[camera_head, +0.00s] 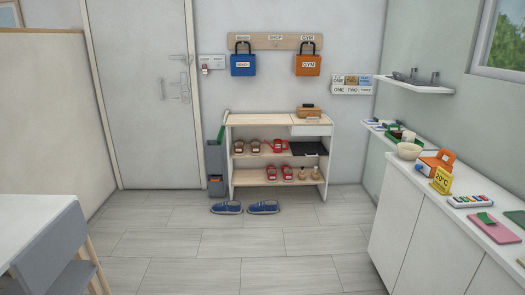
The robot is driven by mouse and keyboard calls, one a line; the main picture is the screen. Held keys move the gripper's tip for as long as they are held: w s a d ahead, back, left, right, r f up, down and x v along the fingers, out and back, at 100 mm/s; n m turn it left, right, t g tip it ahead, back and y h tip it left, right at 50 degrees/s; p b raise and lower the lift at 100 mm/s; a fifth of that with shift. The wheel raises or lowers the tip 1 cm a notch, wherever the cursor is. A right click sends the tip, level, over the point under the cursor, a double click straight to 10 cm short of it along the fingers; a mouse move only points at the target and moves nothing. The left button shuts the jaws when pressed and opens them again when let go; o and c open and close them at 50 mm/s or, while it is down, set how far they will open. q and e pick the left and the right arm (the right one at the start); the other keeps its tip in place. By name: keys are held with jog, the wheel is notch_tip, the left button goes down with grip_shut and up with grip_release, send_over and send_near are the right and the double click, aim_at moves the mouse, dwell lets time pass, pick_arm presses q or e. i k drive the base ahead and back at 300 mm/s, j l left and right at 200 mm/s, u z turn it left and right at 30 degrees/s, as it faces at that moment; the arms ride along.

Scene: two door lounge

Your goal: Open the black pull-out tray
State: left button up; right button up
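The black pull-out tray (308,149) shows in the head view on the right side of the light wood shoe shelf (242,182), below a white drawer (311,130). It looks like a flat dark panel at the level of the middle shelf. Whether it is pushed fully in is too small to tell. Neither of my grippers is in view.
Blue shoes (263,207) lie on the floor before the shelf. A grey bin (216,166) stands at its left. A white counter (414,210) with several objects runs along the right. A grey chair (56,248) and white table (28,225) are front left. The middle floor is clear.

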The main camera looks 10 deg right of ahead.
aim_at(307, 149)
jog(key=i+z, duration=0.25)
jog(key=i, duration=2.05)
